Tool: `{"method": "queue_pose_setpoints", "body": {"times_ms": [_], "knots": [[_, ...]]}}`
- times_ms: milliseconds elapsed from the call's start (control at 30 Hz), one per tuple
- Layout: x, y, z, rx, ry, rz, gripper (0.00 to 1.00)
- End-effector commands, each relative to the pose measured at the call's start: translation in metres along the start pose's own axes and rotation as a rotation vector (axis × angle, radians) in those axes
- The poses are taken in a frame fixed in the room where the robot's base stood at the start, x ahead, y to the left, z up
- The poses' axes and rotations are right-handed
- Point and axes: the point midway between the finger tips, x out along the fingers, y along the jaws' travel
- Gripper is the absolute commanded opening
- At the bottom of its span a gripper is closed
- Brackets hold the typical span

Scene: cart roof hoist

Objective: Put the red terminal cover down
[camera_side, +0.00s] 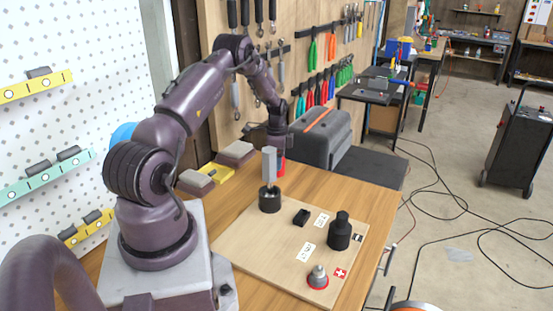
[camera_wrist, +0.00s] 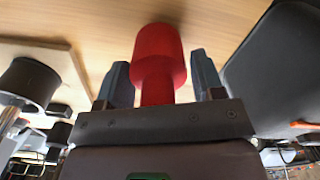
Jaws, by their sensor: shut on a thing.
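The red terminal cover (camera_wrist: 158,58), wide at its far end with a narrower neck, is between the fingers of my gripper (camera_wrist: 162,86) in the wrist view. My gripper is shut on its neck. In the side view, my gripper (camera_side: 277,148) points down with the red cover (camera_side: 281,169) below it, partly hidden behind a grey upright piece. The cover is past the back edge of the plywood board (camera_side: 240,240), over the wooden table (camera_side: 340,190). I cannot tell whether it touches the table. A bare metal terminal with a red ring (camera_side: 318,277) stands near the red plus mark.
A black cup with the grey upright piece (camera_side: 269,165) stands on the board near the gripper. A small black block (camera_side: 302,217) and a black stepped cover (camera_side: 340,233) are also on the board. A grey case (camera_side: 322,138) stands behind the gripper. Bare table lies right of the gripper.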

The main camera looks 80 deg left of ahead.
Motion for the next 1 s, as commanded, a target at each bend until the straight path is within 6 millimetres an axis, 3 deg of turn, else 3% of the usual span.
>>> {"method": "queue_pose_setpoints", "body": {"times_ms": [300, 333, 400, 433, 767, 1000], "knots": [[0.002, -0.001, 0.0, 0.0, 0.001, -0.002, 0.24], [0.002, -0.001, 0.0, 0.0, 0.001, -0.002, 0.69], [0.002, -0.001, 0.0, 0.0, 0.001, -0.002, 0.85], [0.002, -0.001, 0.0, 0.0, 0.001, -0.002, 0.87], [-0.002, -0.001, 0.0, 0.0, 0.001, -0.002, 0.87], [-0.042, -0.002, -0.001, -0.001, 0.003, -0.007, 0.87]]}}
